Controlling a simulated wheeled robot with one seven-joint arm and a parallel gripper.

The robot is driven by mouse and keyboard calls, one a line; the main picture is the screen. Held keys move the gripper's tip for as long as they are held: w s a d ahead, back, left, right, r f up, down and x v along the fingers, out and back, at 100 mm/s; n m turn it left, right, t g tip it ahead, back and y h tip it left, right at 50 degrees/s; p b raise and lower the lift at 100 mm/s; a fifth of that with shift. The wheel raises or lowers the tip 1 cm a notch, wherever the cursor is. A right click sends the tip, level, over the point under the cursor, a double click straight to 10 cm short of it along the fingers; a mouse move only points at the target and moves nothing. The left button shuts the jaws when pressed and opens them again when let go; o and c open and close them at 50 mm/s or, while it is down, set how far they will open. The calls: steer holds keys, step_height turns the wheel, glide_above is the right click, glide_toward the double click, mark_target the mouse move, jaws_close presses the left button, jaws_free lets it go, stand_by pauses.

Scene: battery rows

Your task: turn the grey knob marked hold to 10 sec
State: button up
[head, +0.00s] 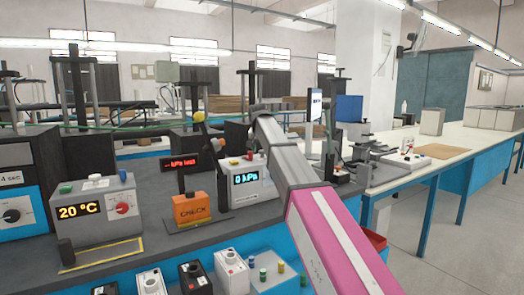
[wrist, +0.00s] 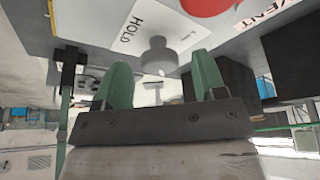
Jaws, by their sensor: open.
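The grey knob (wrist: 158,55) shows in the wrist view on a pale panel. The word HOLD is printed on a white label (wrist: 130,32) beside it, and a small scale mark shows on its other side. My gripper (wrist: 160,73) is open, its two green fingers spread on either side of the knob. The knob lies between the fingertips in the picture; I cannot tell whether they touch it. Its pointer setting is not readable. In the head view my arm reaches over the bench near a white box reading 0 kPa (head: 253,190); the fingers and the knob cannot be made out there.
In the wrist view a red round part (wrist: 208,5) and a VENT label (wrist: 268,12) are close to the knob. In the head view an orange CHECK block (head: 190,209) and a grey 20 °C box (head: 98,228) stand left of the 0 kPa box.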

steer(key=d+v, duration=0.1)
steer(key=v, duration=0.9)
steer(key=shift+a, duration=0.45)
steer(key=shift+s+r, duration=0.1)
steer(key=shift+s, duration=0.05)
